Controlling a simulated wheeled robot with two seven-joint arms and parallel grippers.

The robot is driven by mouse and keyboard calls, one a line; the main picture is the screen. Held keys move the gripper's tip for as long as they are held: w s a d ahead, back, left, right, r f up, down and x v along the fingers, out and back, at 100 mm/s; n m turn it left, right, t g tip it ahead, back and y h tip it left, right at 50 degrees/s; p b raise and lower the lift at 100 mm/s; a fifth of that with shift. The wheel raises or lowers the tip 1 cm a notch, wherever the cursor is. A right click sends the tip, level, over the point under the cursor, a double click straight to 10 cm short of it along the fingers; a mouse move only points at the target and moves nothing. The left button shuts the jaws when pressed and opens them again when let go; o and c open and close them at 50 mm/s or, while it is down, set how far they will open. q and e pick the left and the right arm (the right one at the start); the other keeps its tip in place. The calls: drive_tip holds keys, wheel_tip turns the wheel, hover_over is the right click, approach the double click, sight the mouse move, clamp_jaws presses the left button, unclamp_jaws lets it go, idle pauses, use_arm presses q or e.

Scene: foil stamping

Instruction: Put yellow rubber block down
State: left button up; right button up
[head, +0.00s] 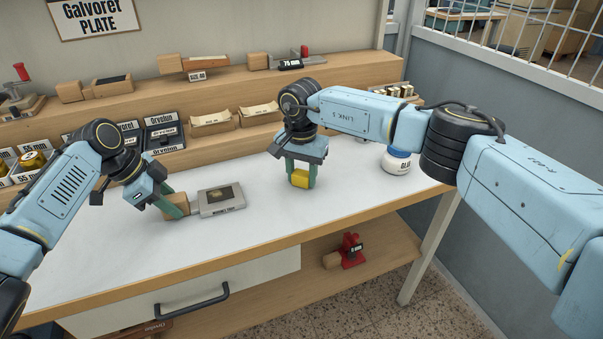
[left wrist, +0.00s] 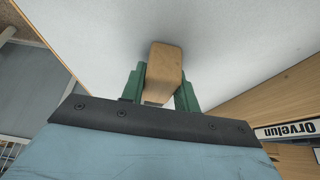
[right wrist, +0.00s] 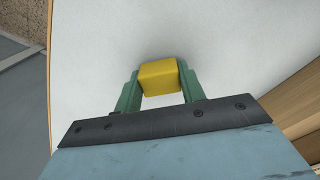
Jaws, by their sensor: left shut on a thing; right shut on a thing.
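The yellow rubber block (head: 300,179) is between the green fingers of my right gripper (head: 301,172), low over the white tabletop (head: 255,245). It also shows in the right wrist view (right wrist: 161,78), gripped on both sides. I cannot tell whether it touches the table. My left gripper (head: 171,202) is shut on a wooden block (head: 178,200), which also shows in the left wrist view (left wrist: 163,72). This block seems to be the handle of a grey metal plate piece (head: 221,200) on the table, just to its right.
A white jar (head: 397,160) stands right of the yellow block, behind my right arm. Shelves (head: 225,82) with wooden trays and labelled boxes line the back. The table's front middle is clear.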

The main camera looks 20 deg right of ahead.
sight(301, 174)
drive_tip(key=shift+f, duration=0.15)
drive_tip(key=o, duration=0.9)
wheel_tip(301, 174, up, 12)
drive_tip(key=shift+a+r, duration=0.1)
drive_tip(key=shift+r, duration=0.1)
